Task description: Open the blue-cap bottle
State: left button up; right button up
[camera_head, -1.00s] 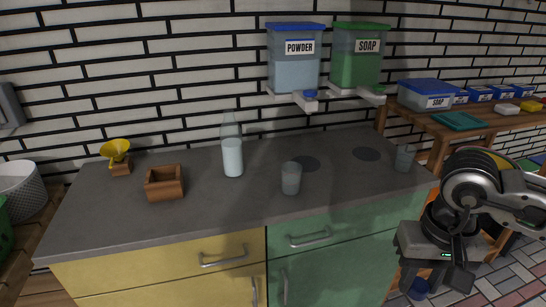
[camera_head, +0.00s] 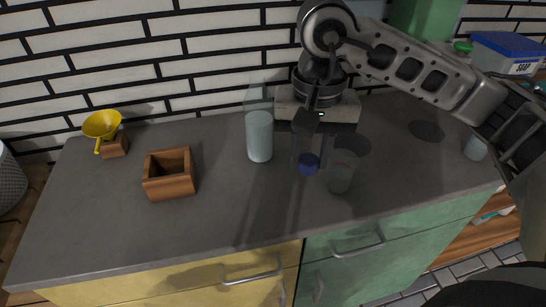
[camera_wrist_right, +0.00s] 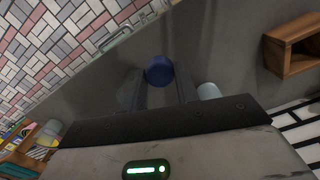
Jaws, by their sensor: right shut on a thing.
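My right gripper (camera_head: 308,160) points down over the counter and is shut on a round blue cap (camera_head: 309,166). The cap also shows between the fingers in the right wrist view (camera_wrist_right: 159,70). A tall clear bottle with pale contents (camera_head: 259,137) stands upright on the counter, just left of the gripper in the head view. No cap shows on it, though its faint top is close to the gripper body. The cap is beside the bottle, lower than its top and apart from it. My left gripper is not in view.
A glass (camera_head: 343,172) stands just right of the cap, close to the fingers. A wooden box (camera_head: 170,188) and a yellow funnel on a wooden block (camera_head: 102,125) are at left. Another glass (camera_head: 475,147) is at right. The counter's front middle (camera_head: 235,215) is clear.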

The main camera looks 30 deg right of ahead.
jog(key=shift+s+d+r+m, duration=0.25)
jog(key=shift+s+d+m, duration=0.2)
jog(key=shift+d+m, duration=0.05)
jog(key=shift+d+r+m, duration=0.1)
jog(key=shift+d+m, duration=0.15)
jog(key=shift+m, duration=0.05)
jog(key=w+d+f, duration=0.1)
jog(key=w+f, duration=0.2)
jog(key=w, duration=0.1)
jog(key=w+d+f, duration=0.2)
jog(key=w, duration=0.2)
jog(key=w+d+f+p, duration=0.1)
jog(key=w+f, duration=0.2)
jog(key=w, duration=0.1)
jog(key=shift+w+d+f, duration=0.15)
jog(key=shift+d+f, duration=0.2)
jog(key=shift+d, duration=0.05)
jog(key=shift+w+d+f, duration=0.15)
jog(key=shift+w+f, duration=0.15)
jog(key=shift+f, duration=0.15)
notch_tip(320, 180, down, 3)
jog(key=shift+p, duration=0.65)
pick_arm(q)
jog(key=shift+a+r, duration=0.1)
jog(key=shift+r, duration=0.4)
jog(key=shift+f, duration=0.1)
pick_arm(e)
jog(key=shift+f, duration=0.1)
